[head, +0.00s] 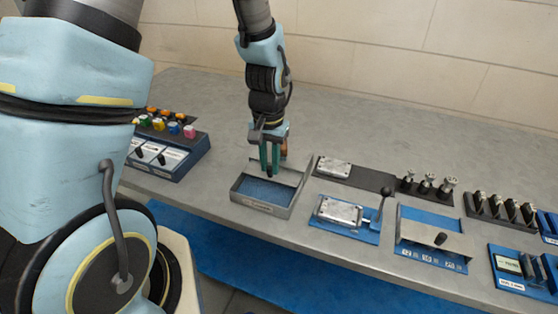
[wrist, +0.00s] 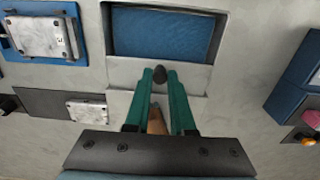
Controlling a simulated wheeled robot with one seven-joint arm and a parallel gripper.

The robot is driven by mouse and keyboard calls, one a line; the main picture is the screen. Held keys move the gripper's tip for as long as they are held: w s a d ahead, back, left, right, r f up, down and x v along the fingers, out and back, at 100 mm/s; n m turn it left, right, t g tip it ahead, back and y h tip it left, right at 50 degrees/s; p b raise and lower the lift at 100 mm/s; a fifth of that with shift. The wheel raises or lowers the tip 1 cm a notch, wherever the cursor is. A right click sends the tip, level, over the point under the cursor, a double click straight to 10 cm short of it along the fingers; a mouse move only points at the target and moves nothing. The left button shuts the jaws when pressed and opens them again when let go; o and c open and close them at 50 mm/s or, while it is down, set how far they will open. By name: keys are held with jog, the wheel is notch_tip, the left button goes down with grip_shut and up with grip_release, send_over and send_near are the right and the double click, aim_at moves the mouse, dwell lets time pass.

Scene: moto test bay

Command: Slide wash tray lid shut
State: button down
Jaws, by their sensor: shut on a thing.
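The wash tray (head: 238,194) is a grey rectangular frame with a blue inside, near the front edge of the bench. Its grey lid (wrist: 192,77) lies along one end in the wrist view, and much of the blue inside (wrist: 160,30) shows uncovered. A dark knob (wrist: 158,75) stands on the lid. My gripper (head: 269,173) comes down from above over the tray's far part. In the wrist view, my gripper's green fingers (wrist: 159,80) are shut on the knob, one on each side. In the head view the fingers hide the knob and part of the lid.
Left of the tray is a blue switch box (head: 175,150) with coloured buttons. To the right are a metal block on a dark mat (head: 370,179), a blue fixture with a lever (head: 345,215) and a blue-framed box (head: 435,238). Bare bench lies behind the tray.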

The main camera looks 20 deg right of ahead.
jog(key=shift+s+a, duration=2.4)
jog(key=shift+s, duration=0.15)
jog(key=c, duration=0.9)
grip_release()
jog(key=shift+r, duration=0.1)
notch_tip(320, 180, up, 7)
jog(key=p, duration=0.5)
jog(key=shift+p, duration=0.4)
